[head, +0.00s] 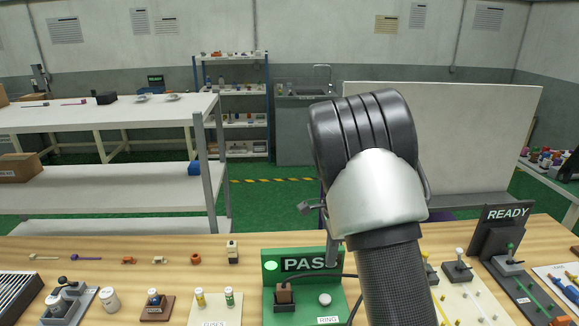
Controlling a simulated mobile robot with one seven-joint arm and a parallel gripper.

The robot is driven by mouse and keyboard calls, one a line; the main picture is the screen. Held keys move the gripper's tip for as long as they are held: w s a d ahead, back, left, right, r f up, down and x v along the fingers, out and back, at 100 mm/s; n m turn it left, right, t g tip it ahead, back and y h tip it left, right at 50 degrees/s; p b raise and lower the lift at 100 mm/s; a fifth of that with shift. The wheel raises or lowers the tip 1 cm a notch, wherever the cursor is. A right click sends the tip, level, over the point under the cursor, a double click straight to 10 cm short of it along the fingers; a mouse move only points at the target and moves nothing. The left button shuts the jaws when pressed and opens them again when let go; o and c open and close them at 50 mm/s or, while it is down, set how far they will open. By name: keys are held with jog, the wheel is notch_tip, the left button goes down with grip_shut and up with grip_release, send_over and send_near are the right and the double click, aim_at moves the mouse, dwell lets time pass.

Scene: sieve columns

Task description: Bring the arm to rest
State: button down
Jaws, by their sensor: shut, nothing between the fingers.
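My arm rises in the middle right of the head view, with a ribbed dark sleeve, a silver joint and a grooved black upper part. It stands in front of the bench and hides part of it. No gripper fingers can be made out. A small metal piece shows at the arm's left edge, and I cannot tell what it belongs to.
A wooden bench (130,245) crosses the foreground. On it stand a green PASS fixture (278,300), a dark READY stand (498,232), a fuse board (210,307) and several small parts. A white shelf table (95,118) stands behind left, a pale panel (470,140) behind right.

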jog(key=s+a+r+n+t+y, duration=0.1)
jog(key=s+r+n, duration=0.4)
jog(key=r, duration=0.4)
jog(key=s+a+r+n+t, duration=0.1)
jog(key=s+r+n, duration=0.2)
jog(key=s+r, duration=0.5)
jog(key=s+r+n+t, duration=0.1)
jog(key=s+r+n, duration=0.1)
jog(key=s, duration=0.3)
jog(key=s+r+n+t+p, duration=0.1)
jog(key=s+r+n, duration=0.1)
jog(key=s+n, duration=0.2)
jog(key=s+r+n+t+h, duration=0.1)
jog(key=s+r+n, duration=0.2)
jog(key=s, duration=0.4)
jog(key=shift+d+n, duration=0.25)
jog(key=shift+n, duration=0.05)
